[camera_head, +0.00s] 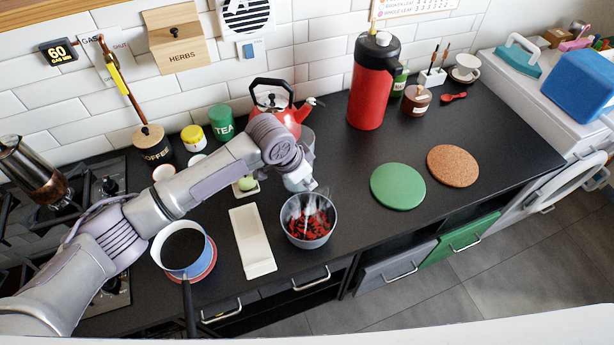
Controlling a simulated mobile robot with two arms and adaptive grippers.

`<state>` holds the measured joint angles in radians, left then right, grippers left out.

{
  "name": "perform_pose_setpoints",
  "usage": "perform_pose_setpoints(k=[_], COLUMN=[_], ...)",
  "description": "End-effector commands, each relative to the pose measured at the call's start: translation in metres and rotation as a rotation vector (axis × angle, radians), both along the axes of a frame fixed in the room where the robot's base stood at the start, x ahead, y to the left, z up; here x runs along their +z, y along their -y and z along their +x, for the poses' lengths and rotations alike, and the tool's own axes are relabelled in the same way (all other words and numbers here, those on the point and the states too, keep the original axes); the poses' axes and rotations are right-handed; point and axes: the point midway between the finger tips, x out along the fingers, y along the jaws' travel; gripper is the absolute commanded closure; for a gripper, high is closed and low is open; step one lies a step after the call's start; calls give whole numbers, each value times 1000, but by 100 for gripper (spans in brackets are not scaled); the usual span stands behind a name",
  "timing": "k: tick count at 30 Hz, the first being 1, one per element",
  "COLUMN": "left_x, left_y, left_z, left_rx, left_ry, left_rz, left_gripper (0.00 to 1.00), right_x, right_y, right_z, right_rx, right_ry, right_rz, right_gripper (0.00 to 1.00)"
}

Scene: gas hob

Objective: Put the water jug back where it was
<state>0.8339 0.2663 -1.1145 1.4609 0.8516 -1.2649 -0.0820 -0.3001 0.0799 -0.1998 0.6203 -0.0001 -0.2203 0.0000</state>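My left arm reaches in from the left, and its gripper (300,184) is over the counter just behind a grey bowl (307,239). Its fingers are small and partly hidden, so I cannot tell whether they are open or shut. A pale, see-through vessel (308,140), perhaps the water jug, shows partly behind the wrist. Most of it is hidden, and I cannot tell whether the gripper touches it. The bowl holds red pieces with whitish streaks over them. My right gripper is not in view.
A red kettle (294,114) stands behind the wrist. A saucepan (183,250) and a white spoon rest (252,242) lie left of the bowl. A tall red flask (368,95), green mat (398,187) and cork mat (453,166) are right. Counter between bowl and flask is clear.

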Motion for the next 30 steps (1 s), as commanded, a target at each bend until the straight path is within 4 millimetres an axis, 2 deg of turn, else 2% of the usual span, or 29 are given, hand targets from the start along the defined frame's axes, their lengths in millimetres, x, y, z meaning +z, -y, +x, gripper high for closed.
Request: perform_pose_setpoints(k=[1, 3, 14, 20, 30], left_x=[0, 1, 5, 32, 99], left_y=[0, 0, 0, -7, -31], left_z=[0, 0, 0, -3, -19], left_rx=[0, -1, -2, 0, -1], left_ry=[0, 1, 2, 4, 4], left_rz=[-1, -1, -1, -2, -2], left_gripper=[74, 63, 62, 62, 62], right_x=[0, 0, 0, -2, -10], right_y=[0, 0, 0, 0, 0], right_z=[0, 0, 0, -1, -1], right_rx=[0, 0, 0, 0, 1], right_ry=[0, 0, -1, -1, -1], right_rz=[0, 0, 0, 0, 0], right_gripper=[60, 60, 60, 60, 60])
